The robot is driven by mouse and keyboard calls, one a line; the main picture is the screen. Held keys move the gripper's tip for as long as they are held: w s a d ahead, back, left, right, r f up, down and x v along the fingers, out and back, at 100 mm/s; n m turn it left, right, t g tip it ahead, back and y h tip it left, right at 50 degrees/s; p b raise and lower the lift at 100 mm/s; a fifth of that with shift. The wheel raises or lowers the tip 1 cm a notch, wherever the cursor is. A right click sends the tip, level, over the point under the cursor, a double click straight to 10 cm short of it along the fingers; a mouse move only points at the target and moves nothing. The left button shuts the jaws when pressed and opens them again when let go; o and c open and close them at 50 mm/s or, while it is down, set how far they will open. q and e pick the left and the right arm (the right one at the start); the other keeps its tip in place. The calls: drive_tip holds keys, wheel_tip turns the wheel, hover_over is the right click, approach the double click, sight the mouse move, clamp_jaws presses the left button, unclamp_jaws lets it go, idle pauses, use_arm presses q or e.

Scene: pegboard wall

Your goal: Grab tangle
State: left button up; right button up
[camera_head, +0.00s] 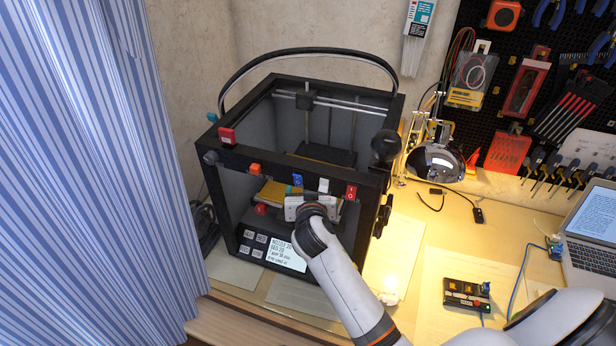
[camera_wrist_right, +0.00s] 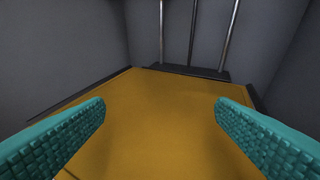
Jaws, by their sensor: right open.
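No tangle can be made out in either view. The black box-framed 3D printer (camera_head: 230,158) stands on the bench in the head view. My right arm reaches to its front opening, and the gripper body (camera_head: 308,207) is at that opening with its fingertips hidden there. In the right wrist view my right gripper (camera_wrist_right: 160,108) is open, its two teal ridged fingers wide apart with nothing between them. The yellow print bed (camera_wrist_right: 155,145) lies beneath and beyond the fingers, and its visible surface is bare. My left gripper is not in view.
Grey walls and upright metal rods (camera_wrist_right: 193,35) bound the printer's inside. A lamp (camera_head: 435,160), a small switch box (camera_head: 466,293) and a laptop (camera_head: 592,235) are on the bench to the right. A striped curtain (camera_head: 90,180) hangs at left.

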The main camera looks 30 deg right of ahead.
drive_tip(key=p+x, duration=0.1)
drive_tip(key=x, duration=0.3)
drive_tip(key=shift+w, duration=0.2)
drive_tip(key=shift+s, duration=0.1)
drive_tip(key=c, duration=1)
drive_tip(key=shift+c, duration=0.3)
